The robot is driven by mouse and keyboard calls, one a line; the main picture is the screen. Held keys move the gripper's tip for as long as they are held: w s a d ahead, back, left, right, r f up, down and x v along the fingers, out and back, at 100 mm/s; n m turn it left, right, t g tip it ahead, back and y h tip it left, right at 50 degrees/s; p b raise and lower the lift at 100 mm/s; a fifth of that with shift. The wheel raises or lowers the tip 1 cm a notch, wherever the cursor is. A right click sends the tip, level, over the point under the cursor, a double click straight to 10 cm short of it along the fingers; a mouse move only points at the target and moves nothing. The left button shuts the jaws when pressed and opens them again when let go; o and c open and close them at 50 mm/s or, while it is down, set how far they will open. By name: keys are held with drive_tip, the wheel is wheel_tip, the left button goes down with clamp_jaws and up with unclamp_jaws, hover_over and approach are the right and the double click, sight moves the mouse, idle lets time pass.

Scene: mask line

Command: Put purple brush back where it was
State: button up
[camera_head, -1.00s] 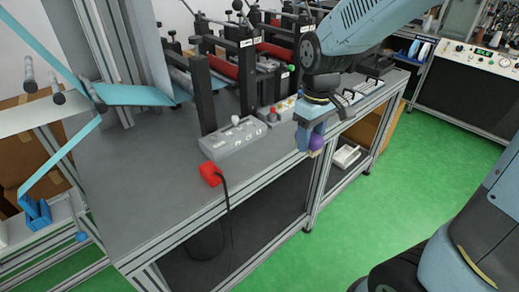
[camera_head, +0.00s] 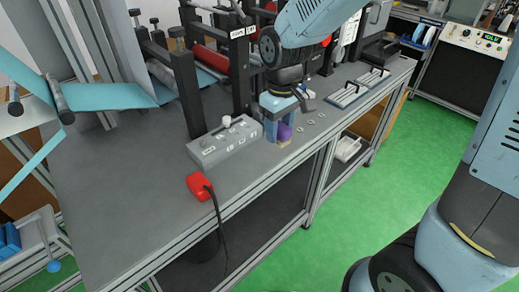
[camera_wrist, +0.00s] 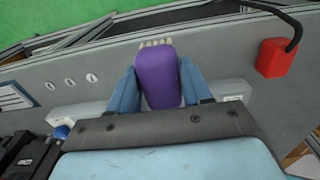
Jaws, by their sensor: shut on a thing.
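The purple brush (camera_wrist: 158,78) is between the two blue fingers of my gripper (camera_wrist: 158,90) in the wrist view. Pale bristles (camera_wrist: 155,43) show at its far end, pointing toward the table edge. In the head view, my gripper (camera_head: 278,128) is low over the grey table, beside the right end of the grey control box. The purple brush (camera_head: 284,132) shows just below the fingers, close to the tabletop. I cannot tell whether the bristles touch the table.
The grey control box (camera_head: 222,145) stands left of my gripper. A red box (camera_head: 200,186) with a black cable sits near the front edge. Small metal rings (camera_head: 311,122) and handled plates (camera_head: 347,96) lie to the right. The left tabletop (camera_head: 120,200) is clear.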

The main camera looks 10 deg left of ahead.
drive_tip(key=a+f, duration=0.4)
drive_tip(key=w+a+f, duration=0.1)
drive_tip(key=a+f, duration=0.1)
drive_tip(key=shift+a+f, duration=0.1)
drive_tip(key=shift+f, duration=1.65)
drive_tip(key=shift+f, duration=0.1)
drive_tip(key=o, duration=1)
wheel_tip(320, 180, up, 12)
drive_tip(key=shift+r, duration=0.15)
